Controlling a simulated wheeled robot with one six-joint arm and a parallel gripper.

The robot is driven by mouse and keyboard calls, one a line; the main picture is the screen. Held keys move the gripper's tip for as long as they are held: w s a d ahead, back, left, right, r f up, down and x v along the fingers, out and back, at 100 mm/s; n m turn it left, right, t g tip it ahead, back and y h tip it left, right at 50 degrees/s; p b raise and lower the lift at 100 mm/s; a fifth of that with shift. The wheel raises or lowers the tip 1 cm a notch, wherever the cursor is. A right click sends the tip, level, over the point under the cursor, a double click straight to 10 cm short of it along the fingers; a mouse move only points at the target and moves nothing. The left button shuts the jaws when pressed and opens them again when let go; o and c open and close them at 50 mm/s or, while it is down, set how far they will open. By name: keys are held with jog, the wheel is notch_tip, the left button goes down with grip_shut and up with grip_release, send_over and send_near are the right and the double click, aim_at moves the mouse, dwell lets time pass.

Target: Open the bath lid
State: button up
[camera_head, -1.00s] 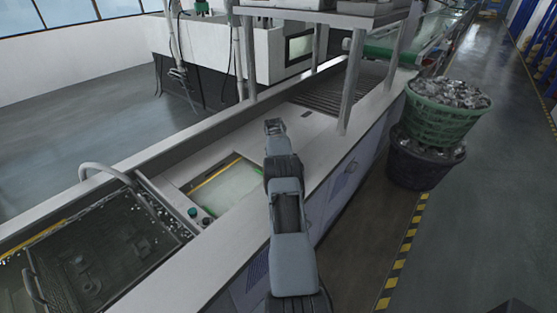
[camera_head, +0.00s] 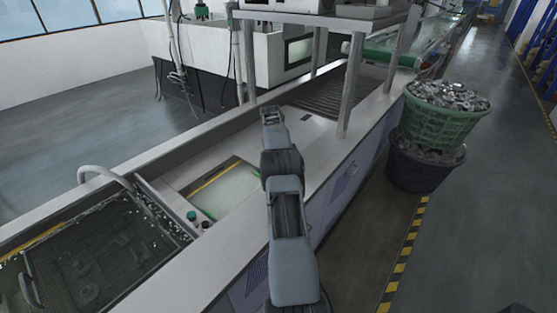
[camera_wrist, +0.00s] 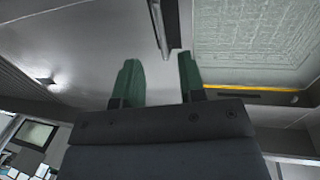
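A pale, sunken bath panel (camera_head: 228,192) with a yellow strip along its far edge lies in the bench left of my arm. A textured pale panel with a yellow edge shows at upper right in the wrist view (camera_wrist: 265,35); it looks like the same one. I cannot tell for sure which part is the lid. My gripper (camera_head: 268,110) is above the bench, beyond and right of the panel. In the wrist view its two green fingers (camera_wrist: 160,80) stand apart with nothing between them. A slim bar-like part (camera_wrist: 159,25) shows ahead of the fingertips, apart from them.
A dark basin (camera_head: 150,262) with a handle-like bar (camera_head: 30,288) is at left, beside a curved pipe (camera_head: 100,169). Buttons (camera_head: 191,215) sit between. A raised metal stand (camera_head: 350,90) is right of my gripper. Full baskets (camera_head: 440,125) stand on the floor at right.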

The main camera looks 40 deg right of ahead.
notch_tip(320, 180, up, 7)
jog(key=a, duration=0.1)
jog(key=shift+a, duration=0.15)
jog(key=shift+f, duration=0.15)
dwell(0.5)
